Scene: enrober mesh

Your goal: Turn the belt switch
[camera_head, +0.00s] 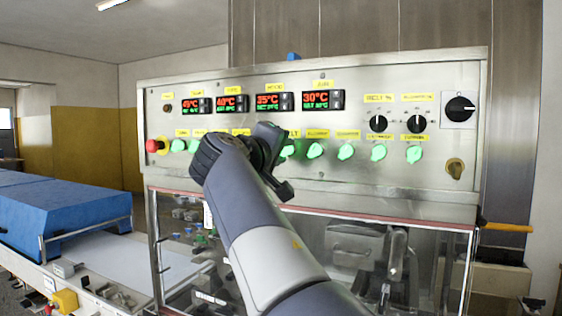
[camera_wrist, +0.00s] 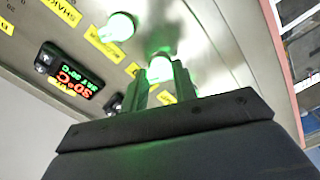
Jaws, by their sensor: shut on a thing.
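A steel control panel carries a row of green lit switches. In the head view, the belt switch (camera_head: 288,149) is mostly hidden by my gripper (camera_head: 272,143); the end of its yellow label, "LT", shows just above it. In the wrist view, a glowing green switch (camera_wrist: 160,67) sits between the two fingers of my gripper (camera_wrist: 161,78), which are shut on it. Which way its handle points cannot be told, as the fingers cover much of it.
Other green switches, such as the one to the right (camera_head: 315,151), stand close by in the row. A red emergency button (camera_head: 153,146) is at the left end. Temperature displays (camera_head: 322,100) and black dials (camera_head: 417,124) sit above. A clear-windowed cabinet lies below.

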